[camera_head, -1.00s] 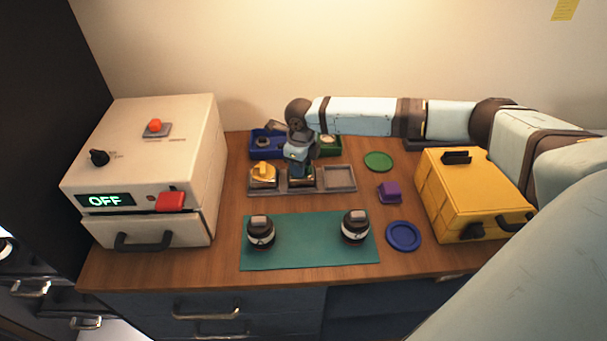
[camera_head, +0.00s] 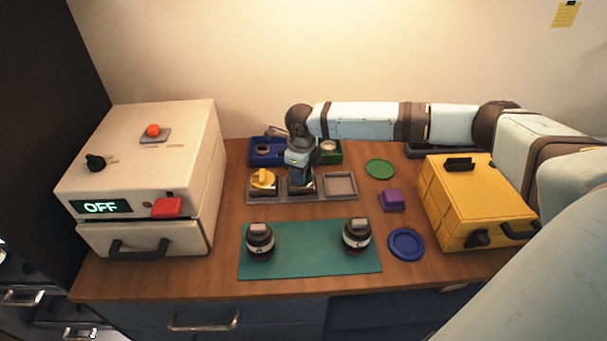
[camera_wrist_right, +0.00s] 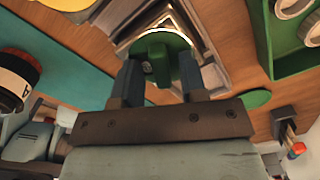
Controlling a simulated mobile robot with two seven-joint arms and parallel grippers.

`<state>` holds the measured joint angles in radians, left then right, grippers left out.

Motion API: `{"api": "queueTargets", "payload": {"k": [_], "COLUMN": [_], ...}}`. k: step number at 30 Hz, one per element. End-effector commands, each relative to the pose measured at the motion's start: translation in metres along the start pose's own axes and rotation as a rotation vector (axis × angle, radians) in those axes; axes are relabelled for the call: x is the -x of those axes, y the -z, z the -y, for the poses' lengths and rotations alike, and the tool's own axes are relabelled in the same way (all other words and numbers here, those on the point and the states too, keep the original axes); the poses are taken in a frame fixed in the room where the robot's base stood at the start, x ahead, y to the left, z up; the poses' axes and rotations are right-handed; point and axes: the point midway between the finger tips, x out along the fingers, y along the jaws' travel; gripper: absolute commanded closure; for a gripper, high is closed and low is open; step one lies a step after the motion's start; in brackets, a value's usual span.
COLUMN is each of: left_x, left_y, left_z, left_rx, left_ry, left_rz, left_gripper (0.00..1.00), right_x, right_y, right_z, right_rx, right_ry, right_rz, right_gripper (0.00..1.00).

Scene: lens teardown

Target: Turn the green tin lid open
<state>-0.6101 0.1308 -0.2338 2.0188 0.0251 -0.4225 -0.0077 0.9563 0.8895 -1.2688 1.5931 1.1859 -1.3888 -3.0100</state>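The green tin lid (camera_wrist_right: 178,42) is a round green disc with a raised green grip bar (camera_wrist_right: 160,62) in the right wrist view. It lies over the middle of the grey tray (camera_head: 340,186). My right gripper (camera_head: 301,186) points down at that middle compartment in the head view and hides the tin there. In the wrist view my right gripper (camera_wrist_right: 158,80) has one finger on each side of the grip bar, with visible gaps, so it looks open around it. The tin's body is mostly hidden. My left gripper is not in view.
A yellow-knobbed part (camera_head: 263,180) sits in the tray's left compartment; the right one is empty. Blue (camera_head: 262,157) and green (camera_head: 329,148) bins stand behind. Two dark lenses stand on the teal mat (camera_head: 310,262). A yellow case (camera_head: 475,205) stands at right.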

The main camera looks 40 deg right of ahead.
Motion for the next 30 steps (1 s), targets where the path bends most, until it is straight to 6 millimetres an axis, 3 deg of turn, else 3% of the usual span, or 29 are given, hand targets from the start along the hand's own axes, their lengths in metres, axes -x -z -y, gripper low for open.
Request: {"api": "queueTargets", "payload": {"k": [1, 5, 24, 30], "left_x": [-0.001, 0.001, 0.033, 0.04], "left_y": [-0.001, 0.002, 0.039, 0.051], "left_z": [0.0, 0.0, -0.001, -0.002], "left_rx": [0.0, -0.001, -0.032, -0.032], "left_ry": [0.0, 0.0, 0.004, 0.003], "left_rz": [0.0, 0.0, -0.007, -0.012], "left_gripper": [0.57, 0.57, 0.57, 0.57], "right_x": [-0.01, -0.005, 0.066, 0.079], "right_y": [0.005, 0.005, 0.002, 0.001], "right_z": [-0.002, -0.002, -0.001, -0.001], "right_rx": [0.001, 0.001, 0.001, 0.002], "right_ry": [-0.004, -0.004, -0.002, -0.002], "right_rz": [-0.016, -0.016, -0.006, -0.006], "right_gripper": [0.53, 0.53, 0.53, 0.53]}}
